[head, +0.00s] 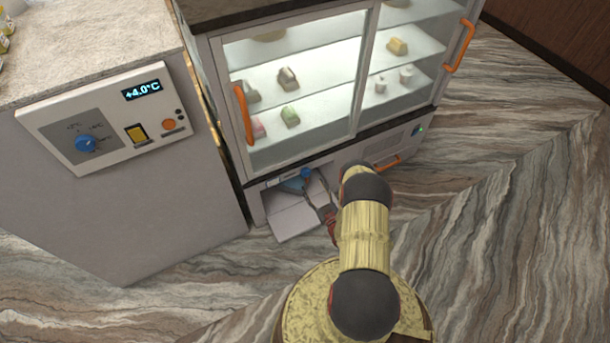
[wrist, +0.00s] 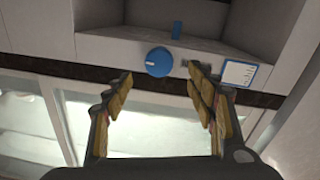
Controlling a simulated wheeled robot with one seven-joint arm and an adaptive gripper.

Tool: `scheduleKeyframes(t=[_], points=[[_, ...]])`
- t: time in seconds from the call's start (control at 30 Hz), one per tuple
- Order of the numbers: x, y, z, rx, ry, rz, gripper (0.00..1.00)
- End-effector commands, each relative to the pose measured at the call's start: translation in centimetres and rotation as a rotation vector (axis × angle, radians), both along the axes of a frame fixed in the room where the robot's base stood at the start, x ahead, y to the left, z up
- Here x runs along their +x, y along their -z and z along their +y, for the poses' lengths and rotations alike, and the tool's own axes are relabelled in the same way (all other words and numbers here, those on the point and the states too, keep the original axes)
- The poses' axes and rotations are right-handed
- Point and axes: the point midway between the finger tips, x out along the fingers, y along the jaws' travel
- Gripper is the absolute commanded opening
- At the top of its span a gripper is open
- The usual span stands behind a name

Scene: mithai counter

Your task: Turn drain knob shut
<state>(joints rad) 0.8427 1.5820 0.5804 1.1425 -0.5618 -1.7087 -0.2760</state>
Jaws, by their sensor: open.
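The drain knob (wrist: 159,62), a round blue dial with a pale mark, sits on the front strip at the base of the glass case in the wrist view. It also shows as a small blue spot in the head view (head: 305,173), above the open compartment. My gripper (wrist: 159,79) is open and empty, its two fingers spread on either side of the knob in the picture. Whether the fingers reach the knob's depth I cannot tell. In the head view my gripper (head: 323,211) is low in front of the compartment, partly hidden by my arm.
The lowered compartment flap (head: 294,222) lies below. The display case (head: 362,70) has orange handles. A control panel (head: 105,118) with another blue dial (head: 86,144) is at left. Floor at right is clear.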

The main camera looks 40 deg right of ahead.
Motion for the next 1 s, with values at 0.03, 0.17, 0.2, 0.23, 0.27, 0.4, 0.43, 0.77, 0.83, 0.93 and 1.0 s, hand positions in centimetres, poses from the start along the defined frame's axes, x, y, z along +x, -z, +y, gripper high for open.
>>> scheduleKeyframes(t=[0.03,0.17,0.2,0.23,0.27,0.4,0.43,0.77,0.83,0.93,1.0], points=[[0.3,-0.1,-0.1,-0.007,0.0,-0.005,0.57],[1.8,0.1,-0.5,-0.01,-0.002,-0.002,0.57],[2.4,0.1,-0.6,-0.01,-0.002,-0.001,0.57],[2.9,0.1,-0.8,-0.01,-0.002,-0.001,0.57],[3.3,0.1,-0.9,-0.01,-0.002,-0.001,0.57],[5.3,0.1,-1.5,-0.009,-0.001,-0.001,0.57],[5.7,0.1,-1.6,-0.009,-0.001,-0.001,0.57],[7.4,0.0,-2.2,-0.007,0.001,0.001,0.57],[7.4,0.0,-2.2,-0.006,0.001,0.001,0.57],[7.4,-0.1,-2.2,-0.007,0.001,0.001,0.57],[7.4,-0.1,-2.2,-0.007,0.001,0.001,0.53]])
